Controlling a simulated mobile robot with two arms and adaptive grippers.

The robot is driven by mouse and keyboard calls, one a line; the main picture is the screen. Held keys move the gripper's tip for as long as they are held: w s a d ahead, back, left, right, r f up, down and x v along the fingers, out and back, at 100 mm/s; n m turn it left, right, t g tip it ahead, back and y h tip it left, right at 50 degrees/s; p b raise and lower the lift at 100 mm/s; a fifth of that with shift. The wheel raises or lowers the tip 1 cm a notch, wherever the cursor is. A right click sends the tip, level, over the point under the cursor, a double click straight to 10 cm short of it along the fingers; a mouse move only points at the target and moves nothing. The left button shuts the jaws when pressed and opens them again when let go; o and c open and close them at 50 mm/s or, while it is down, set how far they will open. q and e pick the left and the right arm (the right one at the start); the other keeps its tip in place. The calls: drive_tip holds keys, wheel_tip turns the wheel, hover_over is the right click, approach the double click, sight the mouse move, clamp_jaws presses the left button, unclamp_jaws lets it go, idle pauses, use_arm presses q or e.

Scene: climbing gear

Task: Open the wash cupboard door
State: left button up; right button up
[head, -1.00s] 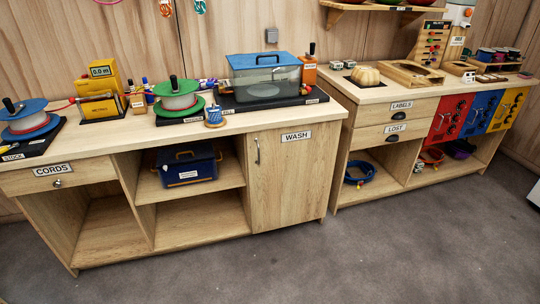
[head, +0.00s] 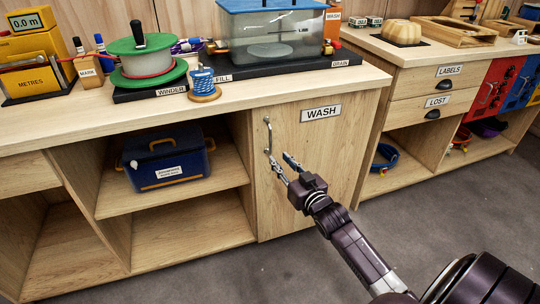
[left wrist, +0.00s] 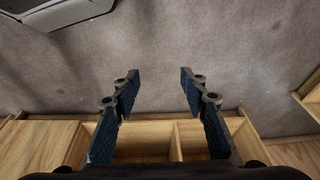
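The wash cupboard door (head: 310,180) is a pale wooden panel with a WASH label (head: 321,112). It is closed flush with the counter front. Its upright metal handle (head: 267,135) is near the door's upper left edge. My right gripper (head: 281,158) is in front of the door, just below and right of the handle. Its two fingers are apart with nothing seen between them; whether one touches the handle I cannot tell. My left gripper (left wrist: 160,76) shows only in the left wrist view, open and empty, with grey floor and wooden shelving behind it.
An open shelf left of the door holds a blue toolbox (head: 165,163). On the counter above are a clear tank with a blue lid (head: 275,35), a green spool (head: 148,62) and a small blue cord reel (head: 203,84). Grey floor (head: 240,275) in front is clear.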

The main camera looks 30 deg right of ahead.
sight(271, 144)
use_arm(q)
drive_tip(key=b+v, duration=0.1)
drive_tip(key=v, duration=0.5)
drive_tip(key=shift+r+b, duration=0.35)
use_arm(e)
drive_tip(key=shift+t, duration=0.3)
drive_tip(key=w, duration=0.2)
drive_tip(key=w+r, duration=0.1)
drive_tip(key=w, duration=0.2)
drive_tip(key=w+d+r, duration=0.1)
drive_tip(key=w, duration=0.1)
drive_tip(key=shift+w+r, duration=0.1)
drive_tip(key=shift+w, duration=0.3)
use_arm(q)
drive_tip(key=shift+w+a, duration=0.1)
use_arm(e)
clamp_jaws()
